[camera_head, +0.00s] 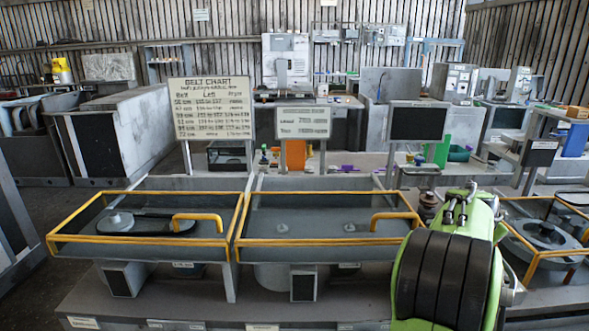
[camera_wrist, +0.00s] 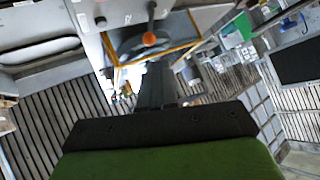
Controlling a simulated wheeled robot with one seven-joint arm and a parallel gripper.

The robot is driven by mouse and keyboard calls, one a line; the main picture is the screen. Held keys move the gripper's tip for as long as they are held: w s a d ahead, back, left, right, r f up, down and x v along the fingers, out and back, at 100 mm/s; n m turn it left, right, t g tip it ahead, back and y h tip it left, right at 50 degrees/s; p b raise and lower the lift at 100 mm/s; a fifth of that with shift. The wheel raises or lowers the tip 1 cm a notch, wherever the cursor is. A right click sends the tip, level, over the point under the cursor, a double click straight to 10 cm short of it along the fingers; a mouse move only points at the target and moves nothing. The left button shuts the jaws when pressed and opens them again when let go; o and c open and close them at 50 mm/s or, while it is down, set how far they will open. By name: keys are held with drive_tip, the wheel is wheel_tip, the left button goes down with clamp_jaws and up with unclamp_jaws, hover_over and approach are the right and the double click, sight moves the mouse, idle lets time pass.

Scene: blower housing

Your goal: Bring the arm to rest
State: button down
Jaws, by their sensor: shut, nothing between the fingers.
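My arm, green with black ribbed bands, stands at the lower right of the head view, in front of the workbench (camera_head: 340,306). I cannot make out the fingers of my gripper there. In the wrist view my gripper (camera_wrist: 157,66) shows as a dark narrow shape rising from a black bar over a green body. Its fingers are together and nothing shows between them. It is apart from the bench things in that view, which appear tilted behind it.
Two yellow-framed housings (camera_head: 140,242) (camera_head: 325,241) fill the bench to the left of my arm. Another yellow-framed unit (camera_head: 532,254) with a round part is close on the right. Behind stand a belt chart board (camera_head: 210,108), a smaller sign (camera_head: 303,122) and a dark screen (camera_head: 418,123).

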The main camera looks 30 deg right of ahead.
drive_tip(key=w+a+r+n, duration=0.1)
drive_tip(key=a, duration=0.2)
drive_tip(key=w+a+r+n+t+y+p, duration=0.1)
drive_tip(key=w+a, duration=0.1)
drive_tip(key=a, duration=0.2)
drive_tip(key=w+a+r+n+t+y+p, duration=0.1)
drive_tip(key=a, duration=0.3)
drive_tip(key=shift+w+a+r, duration=0.1)
drive_tip(key=shift+w+a, duration=0.05)
drive_tip(key=shift+w, duration=0.2)
drive_tip(key=s+a+r+n+t+y+p, duration=0.1)
drive_tip(key=s+a+r+n+y+p, duration=0.3)
drive_tip(key=a, duration=1)
drive_tip(key=w+a+f+n+t+y+p, duration=0.15)
drive_tip(key=a+n, duration=0.45)
drive_tip(key=a, duration=0.8)
drive_tip(key=s+a+f+n+g+y+p, duration=0.1)
drive_tip(key=s+a+f+n+y, duration=0.1)
drive_tip(key=s+a+n, duration=0.4)
drive_tip(key=s+a, duration=0.4)
drive_tip(key=shift+s+f+g+y, duration=0.15)
drive_tip(key=shift+s+g+y, duration=0.1)
drive_tip(key=shift+g+y, duration=0.1)
